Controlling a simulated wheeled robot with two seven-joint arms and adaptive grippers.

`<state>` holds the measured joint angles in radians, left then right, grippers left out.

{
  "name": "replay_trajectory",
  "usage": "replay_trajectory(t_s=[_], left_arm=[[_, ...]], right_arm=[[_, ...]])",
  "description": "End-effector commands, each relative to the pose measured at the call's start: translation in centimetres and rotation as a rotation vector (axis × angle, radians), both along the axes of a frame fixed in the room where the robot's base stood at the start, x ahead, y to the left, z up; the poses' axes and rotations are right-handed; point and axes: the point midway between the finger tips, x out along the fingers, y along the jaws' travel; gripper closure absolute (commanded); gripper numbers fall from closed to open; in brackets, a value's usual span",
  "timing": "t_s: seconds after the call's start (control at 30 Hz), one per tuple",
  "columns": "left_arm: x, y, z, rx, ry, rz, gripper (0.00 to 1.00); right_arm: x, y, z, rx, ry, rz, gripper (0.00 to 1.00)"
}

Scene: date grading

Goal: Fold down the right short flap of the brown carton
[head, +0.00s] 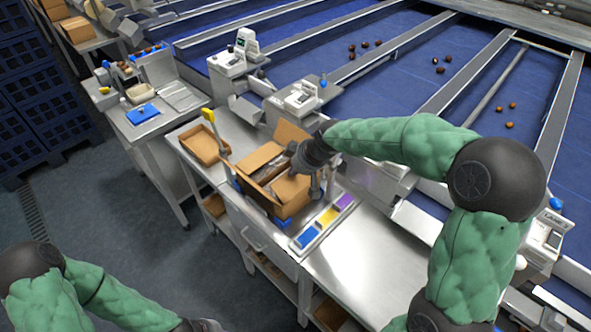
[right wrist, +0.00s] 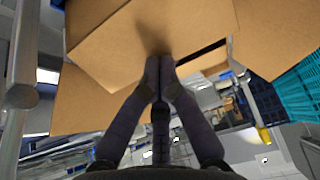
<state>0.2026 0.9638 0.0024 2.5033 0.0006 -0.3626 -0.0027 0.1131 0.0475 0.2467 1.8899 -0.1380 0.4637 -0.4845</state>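The brown carton (head: 262,198) stands on the steel bench with its top at least partly open. One flap stands up at its back (head: 291,134), and another flap (head: 258,158) shows at its left. The right short flap (head: 290,189) shows as a tilted brown panel beneath my right gripper (head: 297,165). In the right wrist view my right gripper (right wrist: 161,66) has its fingertips together, at or against a brown cardboard panel (right wrist: 120,45); I cannot tell whether they touch it. My left gripper (head: 205,325) is barely in view at the bottom edge, its fingers hidden.
A tray with blue, yellow and purple sections (head: 322,221) lies right of the carton. An open brown box (head: 203,146) is at its left. A yellow-topped post (head: 208,115) rises near the carton. Scales (head: 298,97) stand behind. The bench front right (head: 360,265) is clear.

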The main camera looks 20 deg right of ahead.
Motion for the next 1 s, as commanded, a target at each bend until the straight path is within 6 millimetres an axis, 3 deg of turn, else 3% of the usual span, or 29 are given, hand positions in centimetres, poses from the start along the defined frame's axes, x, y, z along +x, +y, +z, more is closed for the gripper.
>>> replay_trajectory(t_s=[1.0], left_arm=[[0.0,0.0,4.2,0.0,0.0,0.0,1.0]], right_arm=[[0.8,0.3,-0.2,-0.052,0.126,0.001,1.0]])
